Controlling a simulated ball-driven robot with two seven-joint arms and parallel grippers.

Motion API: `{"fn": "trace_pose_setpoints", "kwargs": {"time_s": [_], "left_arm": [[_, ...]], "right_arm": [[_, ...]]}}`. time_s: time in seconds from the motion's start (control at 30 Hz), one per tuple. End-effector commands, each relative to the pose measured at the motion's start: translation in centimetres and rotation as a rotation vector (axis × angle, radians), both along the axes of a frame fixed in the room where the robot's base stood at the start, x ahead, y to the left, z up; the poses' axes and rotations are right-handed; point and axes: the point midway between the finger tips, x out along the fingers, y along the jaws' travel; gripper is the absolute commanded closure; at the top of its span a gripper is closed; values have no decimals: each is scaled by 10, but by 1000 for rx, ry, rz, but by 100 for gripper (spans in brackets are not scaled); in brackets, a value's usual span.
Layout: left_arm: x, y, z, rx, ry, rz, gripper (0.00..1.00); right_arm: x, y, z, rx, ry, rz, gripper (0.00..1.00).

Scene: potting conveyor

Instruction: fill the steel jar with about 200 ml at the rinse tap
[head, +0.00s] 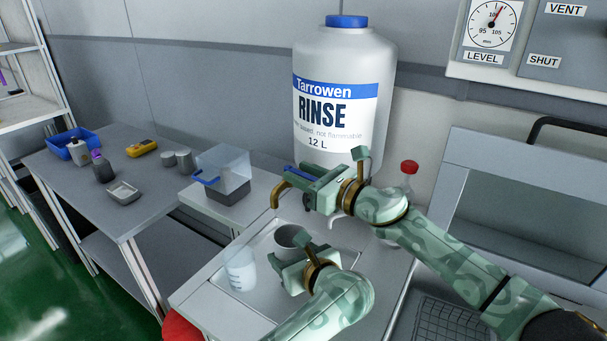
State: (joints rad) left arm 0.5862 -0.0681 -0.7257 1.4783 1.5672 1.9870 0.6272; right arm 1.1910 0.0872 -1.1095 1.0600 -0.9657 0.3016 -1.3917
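The steel jar (287,236) is a grey, open-topped cylinder at the rinse station's sink; my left gripper (291,266) hides its lower part. This gripper is at the jar's near side, and whether its fingers are closed on the jar is hidden. My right gripper (304,188) is in front of the big white RINSE container (345,75), with its fingers parted. A blue piece and a brass-coloured curved piece (276,194) show by those fingers. The jar's inside is not clear.
A translucent graduated beaker (240,270) stands left of the jar. A red-capped bottle (408,173) is behind my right arm. A clear box with a blue handle (222,172) is to the left. The left bench (150,190) has free room.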

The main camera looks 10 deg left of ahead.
Motion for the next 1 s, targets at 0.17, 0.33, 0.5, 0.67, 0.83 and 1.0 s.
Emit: {"fn": "trace_pose_setpoints", "kwargs": {"time_s": [0.17,0.33,0.5,0.67,0.83,1.0], "left_arm": [[0,0,0,1,-1,0,64],[0,0,0,1,-1,0,64],[0,0,0,1,-1,0,64],[0,0,1,0,-1,0,64],[0,0,1,1,-1,0,64],[0,0,1,1,-1,0,64]], "right_arm": [[0,0,0,0,0,0,78],[0,0,0,0,0,-1,100],[0,1,1,-6,-1,-18,100],[-3,4,3,-14,-6,-97,100],[-9,10,6,8,-7,-185,100],[-11,9,4,6,-2,-256,100]]}}
